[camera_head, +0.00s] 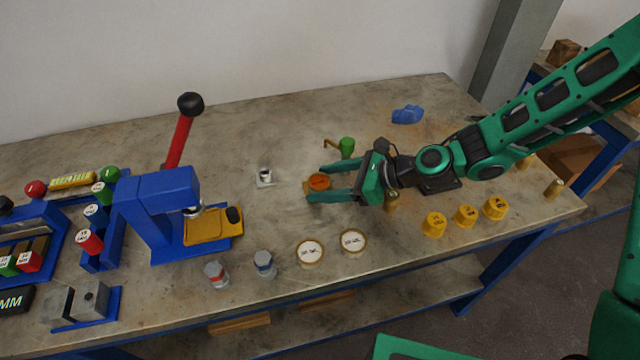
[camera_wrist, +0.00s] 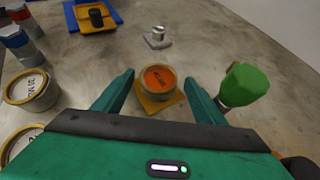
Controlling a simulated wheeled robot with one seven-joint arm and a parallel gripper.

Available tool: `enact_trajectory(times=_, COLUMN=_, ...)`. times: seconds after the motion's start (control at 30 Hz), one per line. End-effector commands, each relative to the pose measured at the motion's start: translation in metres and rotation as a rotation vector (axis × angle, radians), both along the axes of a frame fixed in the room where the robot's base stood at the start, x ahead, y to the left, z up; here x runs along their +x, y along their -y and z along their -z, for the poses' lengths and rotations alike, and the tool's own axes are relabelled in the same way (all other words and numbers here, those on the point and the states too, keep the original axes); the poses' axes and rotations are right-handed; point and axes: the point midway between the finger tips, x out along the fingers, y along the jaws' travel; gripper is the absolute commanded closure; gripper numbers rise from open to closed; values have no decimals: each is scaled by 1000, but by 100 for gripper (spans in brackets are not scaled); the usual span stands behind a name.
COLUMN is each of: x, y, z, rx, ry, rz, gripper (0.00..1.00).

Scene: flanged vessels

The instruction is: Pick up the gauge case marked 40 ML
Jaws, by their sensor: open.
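A round brass-rimmed gauge case with an orange face (camera_head: 319,182) sits on a small ochre plate. In the wrist view this orange-faced case (camera_wrist: 158,80) stands between my fingers, with dark lettering too small to read. My gripper (camera_head: 313,184) is open, with its fingers apart on either side of the case, and no contact is visible. Two white-faced gauge cases, one on the left (camera_head: 310,252) and one on the right (camera_head: 353,242), stand near the front edge. Their markings are not clearly legible, so I cannot tell which case reads 40 ML.
A green-handled part (camera_head: 346,147) stands close beside my gripper. A small metal fitting (camera_head: 264,177) is to its left. A blue press (camera_head: 160,210) with a red lever stands further left. Several yellow caps (camera_head: 465,216) lie at the right front. The table's back middle is clear.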

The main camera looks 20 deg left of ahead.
Motion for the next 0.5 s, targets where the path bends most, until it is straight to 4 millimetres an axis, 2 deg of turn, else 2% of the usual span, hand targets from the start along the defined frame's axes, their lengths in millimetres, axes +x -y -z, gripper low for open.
enact_trajectory(times=0.13, x=0, y=0, z=0, rx=0, ry=0, rz=0, gripper=38)
enact_trajectory(times=0.33, x=0, y=0, z=0, rx=0, ry=0, rz=0, gripper=85)
enact_trajectory(times=0.5, x=0, y=0, z=-1, rx=0, ry=0, rz=0, gripper=85)
